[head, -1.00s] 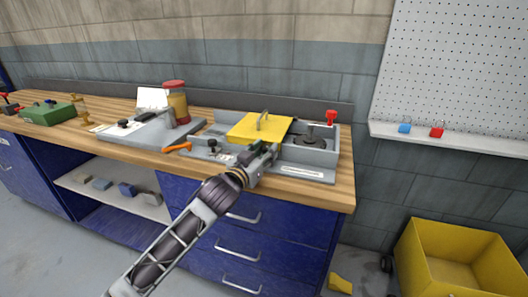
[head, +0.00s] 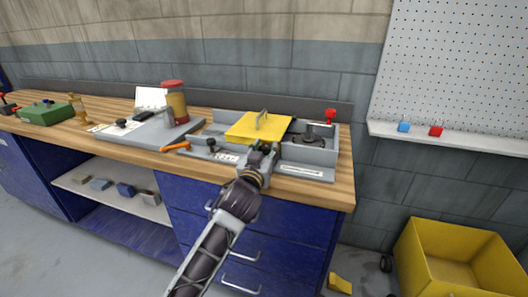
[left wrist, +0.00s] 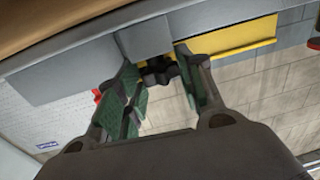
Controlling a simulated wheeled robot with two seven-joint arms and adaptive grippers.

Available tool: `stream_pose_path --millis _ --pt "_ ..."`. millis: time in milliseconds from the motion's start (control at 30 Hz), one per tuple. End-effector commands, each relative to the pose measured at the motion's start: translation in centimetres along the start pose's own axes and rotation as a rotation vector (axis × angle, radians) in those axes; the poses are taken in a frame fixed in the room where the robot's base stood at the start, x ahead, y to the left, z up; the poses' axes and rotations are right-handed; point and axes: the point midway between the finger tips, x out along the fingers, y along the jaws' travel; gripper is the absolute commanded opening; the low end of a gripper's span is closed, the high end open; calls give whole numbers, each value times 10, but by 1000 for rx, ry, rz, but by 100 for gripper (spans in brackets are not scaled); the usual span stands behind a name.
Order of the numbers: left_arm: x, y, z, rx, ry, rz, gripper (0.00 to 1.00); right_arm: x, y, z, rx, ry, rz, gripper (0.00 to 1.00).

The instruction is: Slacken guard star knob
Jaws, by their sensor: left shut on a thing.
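The grey machine fixture (head: 325,156) stands at the right end of the bench, with a yellow guard plate (head: 248,128) and a wire handle on top. My left gripper (head: 263,150) is at its front side, just below the guard's front edge. In the left wrist view a black star knob (left wrist: 158,70) sits between the green-padded fingers of my left gripper (left wrist: 160,76), which are shut on it. The yellow guard (left wrist: 232,38) shows behind. In the head view my gripper largely hides this knob. My right gripper is out of view.
A second black knob (head: 211,143) and an orange lever (head: 175,147) lie left of my gripper. A red knob (head: 330,115) stands at the fixture's back right. A yellow bin (head: 458,265) is on the floor at right.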

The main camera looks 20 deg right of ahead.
Motion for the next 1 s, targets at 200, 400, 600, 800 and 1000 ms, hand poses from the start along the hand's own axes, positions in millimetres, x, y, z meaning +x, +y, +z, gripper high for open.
stream_pose_path --millis 200,400,600,800,1000 --pt "0 2 -1 -3 1 -22 14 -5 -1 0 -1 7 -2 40" --pt "0 1 -2 -3 1 -24 14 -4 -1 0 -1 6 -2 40" --pt "0 1 -1 -2 1 -24 53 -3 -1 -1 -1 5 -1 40" --pt "0 0 -1 -2 -1 -25 59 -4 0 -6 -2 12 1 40" --pt "0 0 -1 -2 -1 -26 59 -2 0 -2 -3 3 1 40"
